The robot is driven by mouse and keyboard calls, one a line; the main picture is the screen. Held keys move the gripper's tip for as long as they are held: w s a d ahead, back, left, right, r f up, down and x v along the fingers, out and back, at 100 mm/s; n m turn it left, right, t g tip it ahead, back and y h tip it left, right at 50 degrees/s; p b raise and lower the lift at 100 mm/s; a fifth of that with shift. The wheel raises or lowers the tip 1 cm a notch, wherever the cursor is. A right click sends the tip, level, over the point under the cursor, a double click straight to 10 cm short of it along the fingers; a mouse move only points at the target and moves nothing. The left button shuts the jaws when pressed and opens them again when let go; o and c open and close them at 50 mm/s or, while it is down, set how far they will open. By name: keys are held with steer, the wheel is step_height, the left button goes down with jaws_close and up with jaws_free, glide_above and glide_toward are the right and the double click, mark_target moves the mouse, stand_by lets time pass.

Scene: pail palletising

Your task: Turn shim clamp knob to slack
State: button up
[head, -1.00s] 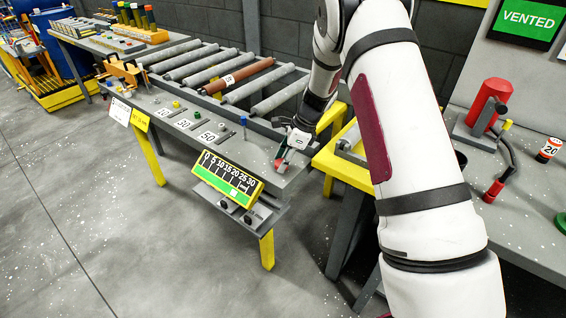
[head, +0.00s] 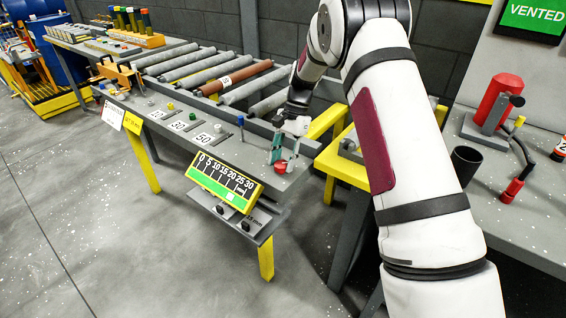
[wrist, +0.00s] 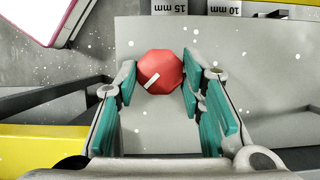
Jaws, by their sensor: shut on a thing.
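The shim clamp knob is red and faceted with a white line; it shows in the wrist view (wrist: 160,70) and on the grey bench end in the head view (head: 280,167). The white line runs diagonally toward the lower left in the wrist view. My gripper (wrist: 160,80) has its teal finger pads on either side of the knob and is shut on it. In the head view my gripper (head: 283,156) comes down over the knob from above.
Beside the knob is a black scale panel (head: 225,178) with a green strip. Plates marked 15 mm (wrist: 169,7) and 10 mm (wrist: 224,8) lie near the knob. Rollers (head: 250,92) run behind the bench. A yellow frame (head: 340,167) and a side table (head: 490,215) stand at right.

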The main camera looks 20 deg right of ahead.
steer(key=n, duration=0.2)
steer(key=n+g+h+b, duration=0.1)
steer(key=n, duration=0.1)
steer(key=shift+w+a+n, duration=0.15)
steer(key=shift+n, duration=0.15)
steer(key=shift+a+n+g+h+b, duration=0.1)
steer(key=shift+n+g+h+b, duration=0.3)
steer(key=shift+n, duration=0.7)
steer(key=shift+a+n+g+h+b, duration=0.1)
steer(key=shift+n+h, duration=0.5)
steer(key=shift+n, duration=0.5)
steer(key=o, duration=1.1)
steer(key=shift+o, duration=0.2)
steer(key=v, duration=1.2)
